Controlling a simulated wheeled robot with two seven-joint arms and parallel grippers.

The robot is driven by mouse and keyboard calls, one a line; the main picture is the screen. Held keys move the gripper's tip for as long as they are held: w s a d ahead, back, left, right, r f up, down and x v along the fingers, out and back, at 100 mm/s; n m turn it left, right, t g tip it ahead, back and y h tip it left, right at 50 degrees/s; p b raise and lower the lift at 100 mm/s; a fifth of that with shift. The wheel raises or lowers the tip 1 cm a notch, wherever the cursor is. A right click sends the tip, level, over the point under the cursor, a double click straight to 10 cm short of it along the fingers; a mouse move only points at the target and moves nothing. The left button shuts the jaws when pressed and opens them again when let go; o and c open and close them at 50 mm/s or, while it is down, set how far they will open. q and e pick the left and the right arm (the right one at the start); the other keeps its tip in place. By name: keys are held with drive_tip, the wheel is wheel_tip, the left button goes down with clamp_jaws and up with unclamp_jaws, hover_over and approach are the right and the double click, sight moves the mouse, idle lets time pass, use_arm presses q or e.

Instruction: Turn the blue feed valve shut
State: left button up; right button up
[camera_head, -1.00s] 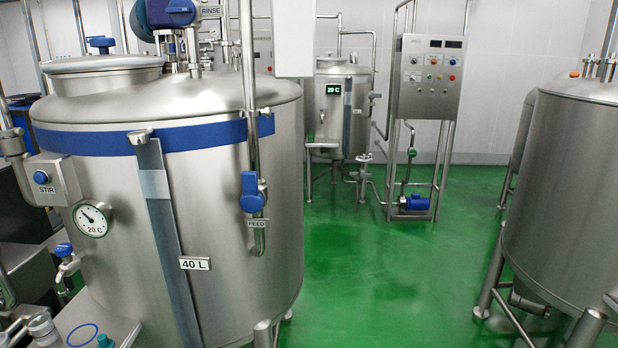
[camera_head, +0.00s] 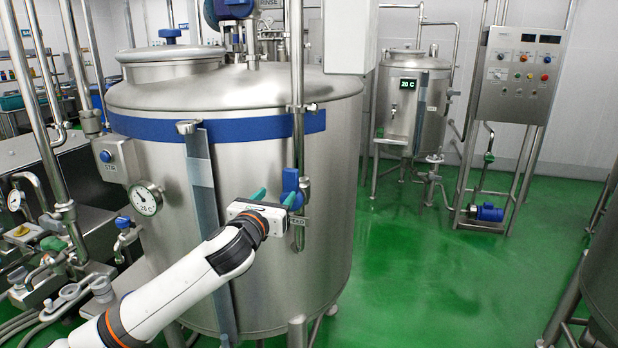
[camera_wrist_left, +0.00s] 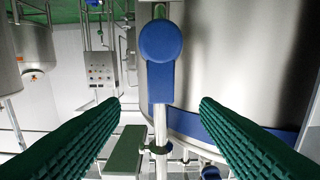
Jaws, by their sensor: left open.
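The blue feed valve (camera_head: 291,182) sits on the vertical pipe at the front right of the large steel tank (camera_head: 330,235). Its lever lies along the pipe, pointing up in the head view. The FEED label beneath it is partly hidden by my left gripper (camera_head: 275,197). That gripper is open, with its green fingers pointing at the valve. In the left wrist view the blue valve (camera_wrist_left: 160,60) shows between and beyond the spread fingers, with no visible contact. My right gripper is not in view.
The STIR box (camera_head: 115,160), a dial gauge (camera_head: 146,199) and a small blue-handled tap (camera_head: 126,230) are on the tank's left side. A smaller tank (camera_head: 410,100) and a control panel (camera_head: 521,75) stand behind. Green floor (camera_head: 440,270) is clear to the right.

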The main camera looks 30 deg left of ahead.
sight(289, 180)
use_arm(q)
drive_tip(key=p+x, duration=0.2)
drive_tip(key=x, duration=0.7)
drive_tip(key=shift+w+p, duration=0.15)
drive_tip(key=shift+p, duration=0.15)
drive_tip(key=shift+x, duration=0.8)
drive_tip(key=shift+f, duration=0.1)
clamp_jaws()
